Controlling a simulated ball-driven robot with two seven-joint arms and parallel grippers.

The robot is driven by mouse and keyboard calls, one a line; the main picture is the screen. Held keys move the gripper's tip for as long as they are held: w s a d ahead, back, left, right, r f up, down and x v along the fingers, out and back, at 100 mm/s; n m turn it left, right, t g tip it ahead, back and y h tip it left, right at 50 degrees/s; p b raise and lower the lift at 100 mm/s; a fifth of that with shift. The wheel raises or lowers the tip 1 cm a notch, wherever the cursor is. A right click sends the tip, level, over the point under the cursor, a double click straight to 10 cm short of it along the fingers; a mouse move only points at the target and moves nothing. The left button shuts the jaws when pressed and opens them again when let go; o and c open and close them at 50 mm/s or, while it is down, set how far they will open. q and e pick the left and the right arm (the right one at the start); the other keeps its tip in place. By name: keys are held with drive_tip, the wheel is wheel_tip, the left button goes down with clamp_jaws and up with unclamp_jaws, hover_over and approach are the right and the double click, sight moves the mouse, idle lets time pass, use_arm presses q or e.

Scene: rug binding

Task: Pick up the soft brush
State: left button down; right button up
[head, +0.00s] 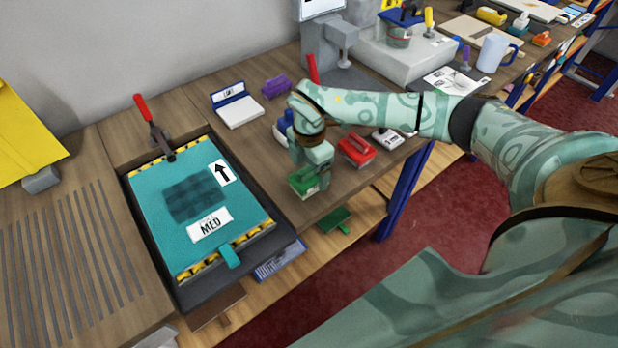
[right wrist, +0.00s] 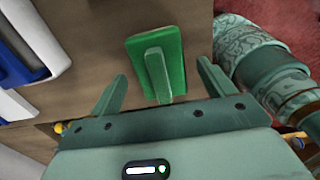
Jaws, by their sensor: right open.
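A green block with a raised bar handle, which looks like a brush (head: 302,184), lies at the front edge of the wooden bench. Its bristles cannot be seen, so I cannot tell how soft it is. In the right wrist view the green block (right wrist: 173,48) lies ahead of the fingers, its handle pointing back between them. My right gripper (head: 312,177) is just above the block and partly covers it in the head view. In the right wrist view the right gripper (right wrist: 160,78) is open, with a finger on either side of the handle and no visible grip. My left gripper is out of view.
A red block with a handle (head: 357,151) and a small white-and-black item (head: 387,138) lie to the right. A purple block (head: 276,87) and a white box with a blue lid (head: 237,108) lie behind. A teal board (head: 152,206) is at left.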

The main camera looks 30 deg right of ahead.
drive_tip(key=shift+f, duration=0.5)
drive_tip(key=c, duration=1.2)
drive_tip(key=shift+o, duration=0.2)
drive_tip(key=shift+r, duration=0.1)
drive_tip(key=shift+r, duration=0.65)
drive_tip(key=s+a+r+p, duration=0.3)
drive_tip(key=s+r, duration=0.8)
drive_tip(key=s, duration=0.2)
drive_tip(key=shift+s+a+r, duration=0.25)
drive_tip(key=shift+a+r, duration=0.1)
drive_tip(key=shift+a, duration=0.05)
